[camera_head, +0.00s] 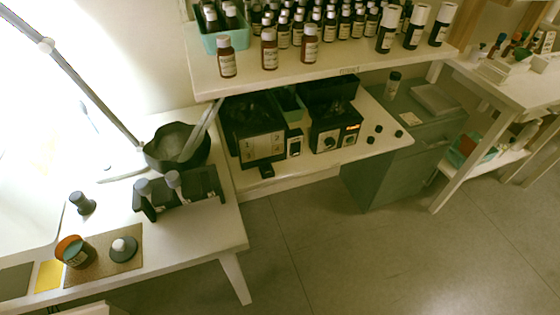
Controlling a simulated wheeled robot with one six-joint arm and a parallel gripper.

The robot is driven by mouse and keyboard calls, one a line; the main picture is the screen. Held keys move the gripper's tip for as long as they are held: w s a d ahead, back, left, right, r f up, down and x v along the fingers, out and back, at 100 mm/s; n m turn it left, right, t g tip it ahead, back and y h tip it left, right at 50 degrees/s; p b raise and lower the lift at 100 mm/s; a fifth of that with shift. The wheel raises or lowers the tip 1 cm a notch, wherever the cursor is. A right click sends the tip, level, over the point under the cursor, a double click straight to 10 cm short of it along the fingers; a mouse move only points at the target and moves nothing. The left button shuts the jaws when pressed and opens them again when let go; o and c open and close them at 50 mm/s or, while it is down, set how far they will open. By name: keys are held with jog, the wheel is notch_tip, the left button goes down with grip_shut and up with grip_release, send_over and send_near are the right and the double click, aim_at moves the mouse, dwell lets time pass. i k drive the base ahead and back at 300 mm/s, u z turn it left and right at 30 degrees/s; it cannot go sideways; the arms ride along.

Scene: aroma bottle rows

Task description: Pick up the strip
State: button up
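No thing in the head view is clearly the strip. A small flat yellow piece (48,275) lies at the front left of the white table (215,236), beside a brown mat (108,266). I cannot tell whether it is the strip. A white, slanted long piece (201,130) leans by the dark bowl-like lamp shade (168,146); what it is, I cannot tell.
An orange-rimmed cup (73,251) and a dark knobbed object (124,249) sit on the mat. A black rack (182,193) stands behind. Brown bottles (269,48) line the raised shelf (215,84). Black devices (332,131) sit below it. The floor (340,250) at front right is clear.

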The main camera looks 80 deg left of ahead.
aim_at(174, 180)
jog(key=i, duration=1.05)
jog(key=u, duration=3.25)
